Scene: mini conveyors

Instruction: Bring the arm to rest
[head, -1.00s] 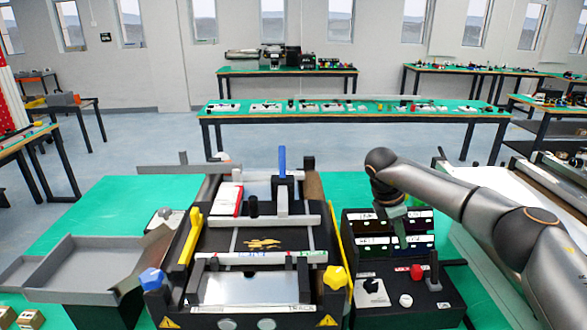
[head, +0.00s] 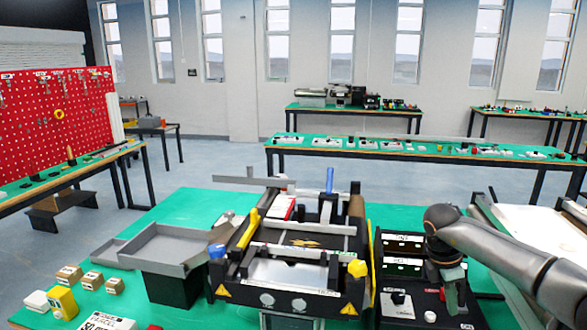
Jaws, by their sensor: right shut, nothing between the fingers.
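My right arm comes in from the right edge in the head view. Its gripper (head: 456,296) points down over the black control box (head: 392,318) and looks shut, with nothing seen between the fingers. The fingertips lie close to the box's front panel; I cannot tell whether they touch it. The gripper hides part of the panel, including where a red button and lever stood. My left arm and gripper are not in view.
A mini conveyor (head: 300,270) with yellow guards stands left of the control box on the green table (head: 190,205). A grey tray (head: 165,248) and small tan boxes (head: 70,273) lie further left. A red pegboard (head: 55,110) stands at the back left.

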